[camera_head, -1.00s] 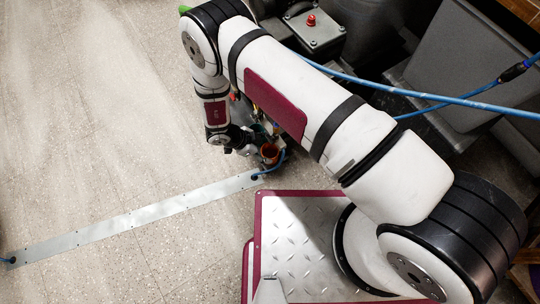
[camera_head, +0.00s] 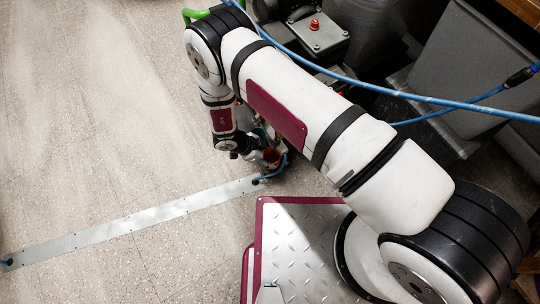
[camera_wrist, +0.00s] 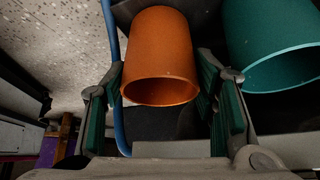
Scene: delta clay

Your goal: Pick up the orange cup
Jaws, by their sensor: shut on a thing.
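The orange cup (camera_wrist: 158,55) is between the green-padded fingers of my gripper (camera_wrist: 160,72) in the wrist view, its open rim facing the camera. The fingers are shut on its sides. In the head view the orange cup (camera_head: 271,154) is a small patch beside my gripper (camera_head: 258,155), partly hidden by it. I cannot tell whether the cup is clear of its support.
A teal cup (camera_wrist: 272,45) is close beside the right finger in the wrist view. A blue cable (camera_wrist: 112,45) passes behind the left finger. A metal floor strip (camera_head: 130,222) runs across the open floor. Grey bins (camera_head: 460,70) stand at the right.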

